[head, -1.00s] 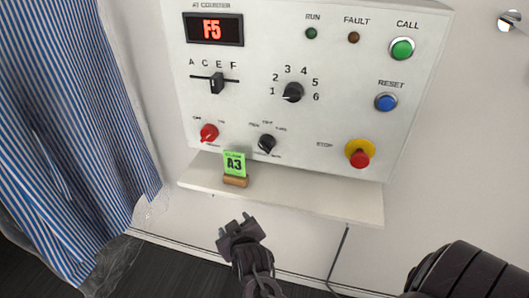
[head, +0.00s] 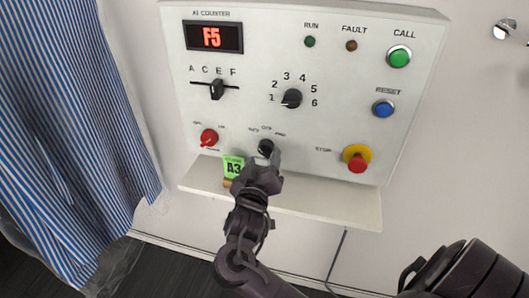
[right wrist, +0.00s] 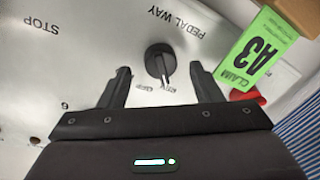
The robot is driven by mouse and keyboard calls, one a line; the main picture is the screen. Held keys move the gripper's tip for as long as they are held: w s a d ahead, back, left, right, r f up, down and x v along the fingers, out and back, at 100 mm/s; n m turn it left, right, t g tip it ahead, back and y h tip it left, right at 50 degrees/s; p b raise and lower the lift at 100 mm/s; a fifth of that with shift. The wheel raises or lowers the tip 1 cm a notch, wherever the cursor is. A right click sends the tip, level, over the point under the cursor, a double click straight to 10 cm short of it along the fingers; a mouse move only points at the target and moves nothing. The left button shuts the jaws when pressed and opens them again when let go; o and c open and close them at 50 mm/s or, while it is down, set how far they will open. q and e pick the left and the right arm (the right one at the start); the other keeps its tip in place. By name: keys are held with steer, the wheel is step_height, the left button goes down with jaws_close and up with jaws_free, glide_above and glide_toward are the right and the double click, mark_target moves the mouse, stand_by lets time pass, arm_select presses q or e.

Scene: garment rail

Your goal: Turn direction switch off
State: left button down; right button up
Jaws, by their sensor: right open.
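The direction switch is a black rotary knob (head: 266,147) low in the middle of the white control panel, with small labels above it. In the right wrist view the knob (right wrist: 160,60) shows upside down, near the words "PEDAL WAY"; its pointer faces the small labels, too blurred to tell which one it marks. My right gripper (head: 269,158) is at the knob, reaching up over the shelf. In the right wrist view its fingers (right wrist: 159,70) are open, one on each side of the knob with gaps. My left gripper is not in view.
A red knob (head: 209,138) sits left of the switch and a red stop button (head: 358,163) to the right. A green A3 tag (head: 233,167) stands on the white shelf (head: 325,207) beside my right gripper. A striped curtain (head: 75,120) hangs at the left.

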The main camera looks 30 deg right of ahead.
mark_target(265, 149)
steer(key=shift+x, duration=1.4)
steer(key=shift+a, duration=0.1)
steer(key=c, duration=1)
steer(key=shift+f, duration=0.1)
steer(key=m+b, duration=0.2)
steer(key=m, duration=0.1)
steer(key=shift+f+m, duration=0.15)
steer(key=shift+m, duration=0.25)
steer(key=shift+m+b, duration=1.3)
steer(key=shift+m, duration=0.7)
